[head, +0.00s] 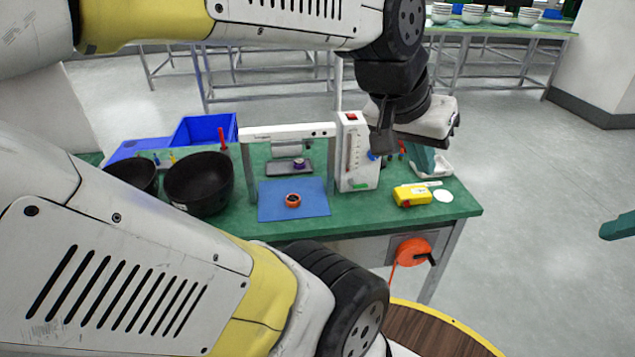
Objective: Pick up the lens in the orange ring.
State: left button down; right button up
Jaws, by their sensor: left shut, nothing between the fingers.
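The lens in the orange ring (293,200) is small, with a dark centre. It lies on the blue mat (268,212) on the green-topped bench. My right gripper is not in view.
A small purple-ringed piece (299,164) sits under a white frame (290,131) behind the mat. Black bowls (200,184) and a blue bin (207,128) stand left. The white unit (356,160) and a yellow device (411,195) stand right.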

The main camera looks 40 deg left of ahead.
aim_at(292, 200)
jog(key=u, duration=1.7)
jog(key=j+u, duration=0.1)
jog(key=j, duration=0.35)
jog(key=i+j, duration=0.15)
jog(key=j, duration=0.25)
jog(key=j+u, duration=0.15)
jog(key=j, duration=0.3)
jog(key=i, duration=0.05)
